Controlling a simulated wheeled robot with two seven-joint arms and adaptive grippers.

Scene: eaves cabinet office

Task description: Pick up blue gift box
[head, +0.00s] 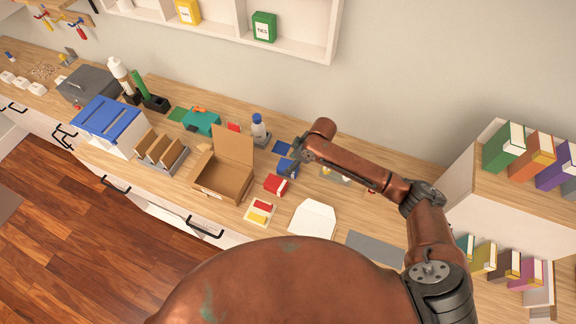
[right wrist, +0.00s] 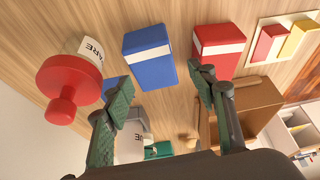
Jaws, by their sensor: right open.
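The blue gift box (head: 287,168), with a white band, lies on the wooden counter. In the right wrist view the blue gift box (right wrist: 149,57) is just beyond the fingertips, roughly between their lines. My right gripper (head: 295,152) is above it in the head view, partly covering it. In the right wrist view my right gripper (right wrist: 162,88) has its two fingers spread apart with nothing held between them. A gap to the box cannot be measured. My left gripper is not in view.
A red box (head: 275,185) with a white band lies close to the blue one. An open cardboard box (head: 222,184) stands to its left and a white bottle (head: 259,128) behind. A red-capped labelled item (right wrist: 68,88) is near the left finger.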

